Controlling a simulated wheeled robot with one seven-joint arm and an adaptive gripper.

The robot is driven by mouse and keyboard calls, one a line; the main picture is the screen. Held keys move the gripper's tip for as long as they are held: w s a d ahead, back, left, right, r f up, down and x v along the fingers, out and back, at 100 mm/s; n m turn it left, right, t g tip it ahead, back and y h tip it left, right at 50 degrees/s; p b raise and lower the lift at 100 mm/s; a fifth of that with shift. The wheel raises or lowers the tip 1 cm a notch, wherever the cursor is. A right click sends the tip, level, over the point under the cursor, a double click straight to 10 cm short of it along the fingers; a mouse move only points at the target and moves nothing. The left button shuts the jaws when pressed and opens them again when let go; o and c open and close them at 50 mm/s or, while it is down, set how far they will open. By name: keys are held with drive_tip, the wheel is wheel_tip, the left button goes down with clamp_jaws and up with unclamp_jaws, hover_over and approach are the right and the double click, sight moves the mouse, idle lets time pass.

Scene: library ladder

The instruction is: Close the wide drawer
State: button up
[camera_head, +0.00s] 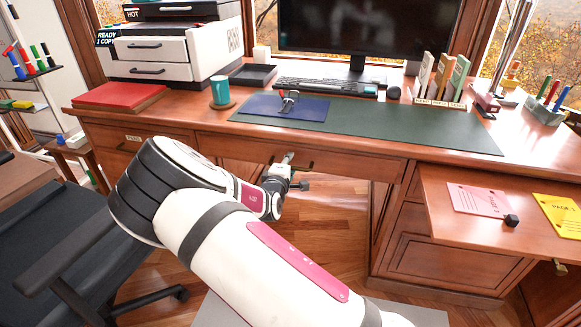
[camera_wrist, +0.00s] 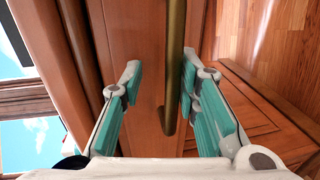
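The wide drawer (camera_head: 345,164) is the long wooden front under the middle of the desktop. How far it stands out from the desk is hard to tell. My gripper (camera_head: 287,160) is in front of it, near its middle, and my arm hides part of the view below. In the wrist view, the drawer front (camera_wrist: 148,100) fills the middle. Its brass handle (camera_wrist: 175,60) runs between the two teal-padded fingers of my gripper (camera_wrist: 159,85). The fingers are apart, with the handle closer to the right finger. Whether that finger touches it is unclear.
A pull-out board (camera_head: 460,222) with pink and yellow papers juts out at the right. An office chair (camera_head: 60,240) stands at the left. The desktop (camera_head: 190,118) above holds a monitor (camera_head: 365,25), keyboard, mug and green mat. Open floor shows under the desk.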

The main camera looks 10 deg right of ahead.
drive_tip(key=shift+s+f, duration=0.15)
drive_tip(key=shift+f, duration=0.1)
drive_tip(key=shift+s, duration=0.2)
drive_tip(key=v, duration=1.1)
drive_tip(key=shift+s+r, duration=0.2)
drive_tip(key=shift+r, duration=0.1)
